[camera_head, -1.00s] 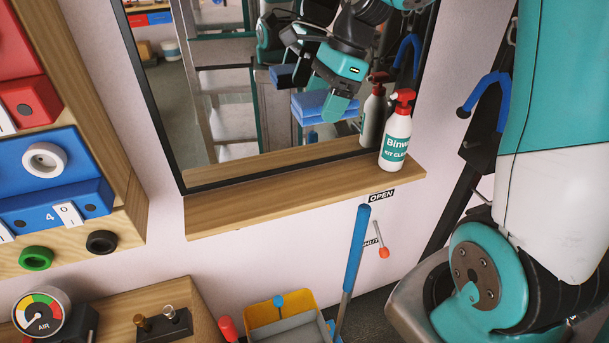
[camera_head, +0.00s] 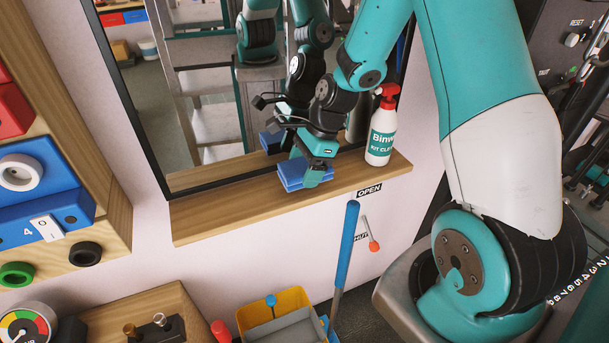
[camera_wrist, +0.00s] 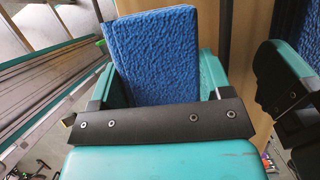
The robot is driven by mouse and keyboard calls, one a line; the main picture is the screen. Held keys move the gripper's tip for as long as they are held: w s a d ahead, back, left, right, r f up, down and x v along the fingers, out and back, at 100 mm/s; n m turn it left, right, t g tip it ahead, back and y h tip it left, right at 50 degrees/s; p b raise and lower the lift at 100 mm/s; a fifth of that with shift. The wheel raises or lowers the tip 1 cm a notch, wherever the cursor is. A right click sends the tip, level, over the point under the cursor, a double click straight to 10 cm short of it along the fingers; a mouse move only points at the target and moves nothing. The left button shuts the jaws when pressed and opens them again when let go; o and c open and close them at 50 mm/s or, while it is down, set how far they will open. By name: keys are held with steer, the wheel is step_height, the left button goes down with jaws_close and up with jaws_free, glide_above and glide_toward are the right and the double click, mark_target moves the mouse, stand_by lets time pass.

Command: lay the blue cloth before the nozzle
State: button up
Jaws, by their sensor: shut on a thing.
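The folded blue cloth (camera_head: 291,174) is in my gripper (camera_head: 318,176), low over the wooden shelf (camera_head: 215,216) below the mirror. In the wrist view the cloth (camera_wrist: 155,60) fills the space between the teal fingers. My gripper is shut on it. I cannot tell whether the cloth touches the shelf. The white spray bottle (camera_head: 381,135) with its red nozzle head (camera_head: 386,92) stands upright at the right end of the shelf, right of the cloth and apart from it.
The mirror (camera_head: 200,120) behind the shelf reflects my arm and the cloth. The shelf's left part is bare. Below are a blue-handled tool (camera_head: 346,245), a red-tipped lever (camera_head: 373,245) and a yellow bin (camera_head: 290,298). A wooden panel with switches (camera_head: 98,225) is at the left.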

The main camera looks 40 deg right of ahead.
steer(key=shift+f, duration=1.4)
steer(key=o, duration=0.9)
steer(key=shift+f, duration=0.1)
steer(key=b+v, duration=0.1)
steer(key=v, duration=1)
steer(key=shift+d+r, duration=0.1)
steer(key=shift+r, duration=0.5)
steer(key=s+a+r+n, duration=0.4)
steer(key=s+a+n, duration=0.6)
steer(key=n, duration=0.3)
steer(key=s+a+r+n+g, duration=0.1)
steer(key=s+a+r+n, duration=0.4)
steer(key=s+a+n, duration=0.5)
steer(key=a+n, duration=0.1)
steer(key=n, duration=0.3)
steer(key=shift+r, duration=0.25)
